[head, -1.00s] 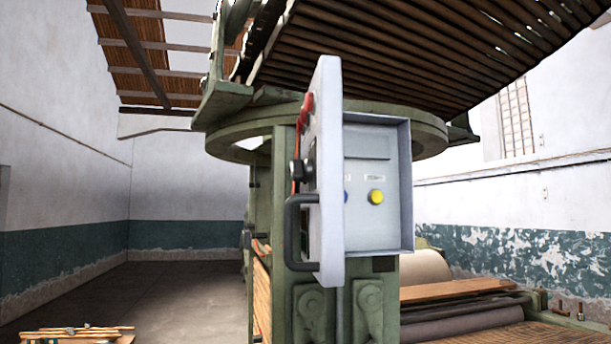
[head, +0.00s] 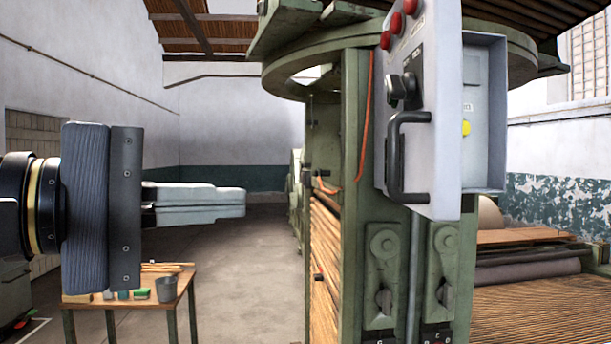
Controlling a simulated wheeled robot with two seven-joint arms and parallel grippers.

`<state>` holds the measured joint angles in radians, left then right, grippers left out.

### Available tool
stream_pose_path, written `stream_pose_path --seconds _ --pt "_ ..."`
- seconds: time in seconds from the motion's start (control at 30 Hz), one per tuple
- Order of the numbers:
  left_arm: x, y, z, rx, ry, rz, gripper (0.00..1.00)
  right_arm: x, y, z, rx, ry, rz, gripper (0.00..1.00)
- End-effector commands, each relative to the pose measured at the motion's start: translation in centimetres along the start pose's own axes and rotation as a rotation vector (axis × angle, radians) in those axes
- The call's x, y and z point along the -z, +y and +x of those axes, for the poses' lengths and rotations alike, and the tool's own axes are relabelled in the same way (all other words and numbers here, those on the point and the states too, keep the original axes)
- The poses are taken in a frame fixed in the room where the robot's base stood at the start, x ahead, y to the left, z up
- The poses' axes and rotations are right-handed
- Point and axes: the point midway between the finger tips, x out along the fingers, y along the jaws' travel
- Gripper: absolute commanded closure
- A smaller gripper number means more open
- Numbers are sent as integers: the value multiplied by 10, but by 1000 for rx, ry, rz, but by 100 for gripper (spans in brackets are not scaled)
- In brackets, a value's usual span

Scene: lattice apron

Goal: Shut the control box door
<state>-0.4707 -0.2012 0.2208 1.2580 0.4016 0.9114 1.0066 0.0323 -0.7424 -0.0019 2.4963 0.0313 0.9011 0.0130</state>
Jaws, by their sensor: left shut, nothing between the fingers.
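The control box (head: 497,115) is a grey box on the green machine frame. Its door (head: 441,125) stands open, swung out toward me on the box's left side. The door's outer face carries red buttons, a black knob (head: 401,90) and a black bar handle (head: 396,157). My left gripper (head: 243,202) is shut and empty, pointing right, well to the left of the door and a little lower in the picture. My right gripper is not in view.
The green machine post (head: 353,130) stands behind and left of the door, with an orange cable (head: 366,115) on it. A small wooden table (head: 185,283) with a cup (head: 166,289) is at lower left. Open floor (head: 245,290) lies between table and machine.

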Motion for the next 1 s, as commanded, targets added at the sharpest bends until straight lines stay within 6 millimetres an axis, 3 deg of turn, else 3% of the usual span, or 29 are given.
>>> stream_pose_path --seconds 0.03,0.17,0.37,0.7,1.0 --pt "-5 12 1 -25 -20 -18 100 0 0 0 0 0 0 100" --pt "-9 23 4 -46 -38 -42 100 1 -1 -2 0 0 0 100" --pt "-10 26 34 -42 -39 -42 100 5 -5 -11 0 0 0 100" --pt "-15 30 104 -43 -38 -40 100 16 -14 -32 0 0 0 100" --pt "-39 30 125 -46 -34 -38 100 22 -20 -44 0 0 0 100"
